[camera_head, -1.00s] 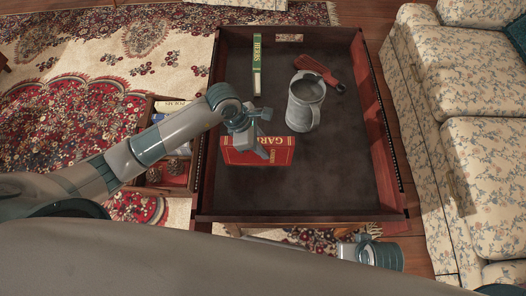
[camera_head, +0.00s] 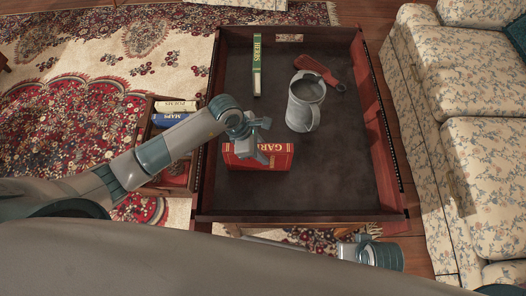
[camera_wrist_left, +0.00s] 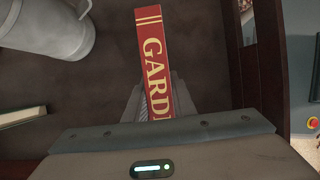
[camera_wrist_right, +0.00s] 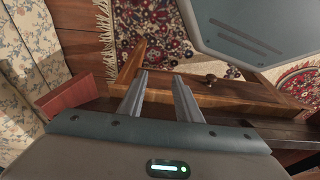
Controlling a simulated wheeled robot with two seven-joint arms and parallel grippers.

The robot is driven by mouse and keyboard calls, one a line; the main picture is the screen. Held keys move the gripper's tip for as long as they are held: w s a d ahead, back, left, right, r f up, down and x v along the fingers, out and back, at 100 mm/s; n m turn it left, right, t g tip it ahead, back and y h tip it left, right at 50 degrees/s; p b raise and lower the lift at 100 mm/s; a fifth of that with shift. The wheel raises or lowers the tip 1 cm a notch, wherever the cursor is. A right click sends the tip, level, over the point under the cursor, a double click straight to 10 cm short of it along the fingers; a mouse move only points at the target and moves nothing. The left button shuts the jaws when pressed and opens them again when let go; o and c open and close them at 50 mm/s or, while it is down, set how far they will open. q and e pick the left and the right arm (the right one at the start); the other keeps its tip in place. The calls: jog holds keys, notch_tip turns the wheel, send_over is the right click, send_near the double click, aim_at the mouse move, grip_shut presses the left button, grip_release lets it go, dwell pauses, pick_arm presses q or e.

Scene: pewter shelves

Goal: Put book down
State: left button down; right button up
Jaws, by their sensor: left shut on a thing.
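A red book (camera_head: 279,158) with yellow lettering beginning "GARD" is at the left front part of the dark tray-like table (camera_head: 345,180). My left gripper (camera_head: 262,150) is shut on it; the fingers clasp the book from both sides. In the left wrist view the book's red spine (camera_wrist_left: 150,45) runs up between the fingers. I cannot tell whether the book touches the table floor. My right gripper (camera_wrist_right: 160,80) is open and empty, beside the table's wooden edge in the right wrist view.
A crate of books (camera_head: 150,130) is on the left. The table's right front is bare.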

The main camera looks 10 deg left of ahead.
pick_arm(q)
jog(key=c, duration=1.5)
grip_release()
pick_arm(e)
jog(key=shift+w+r, duration=0.1)
jog(key=shift+r, duration=0.25)
jog(key=shift+f, duration=0.1)
pick_arm(q)
jog(key=v, duration=1.2)
jog(key=shift+d, duration=0.1)
pick_arm(e)
jog(key=shift+f, duration=0.9)
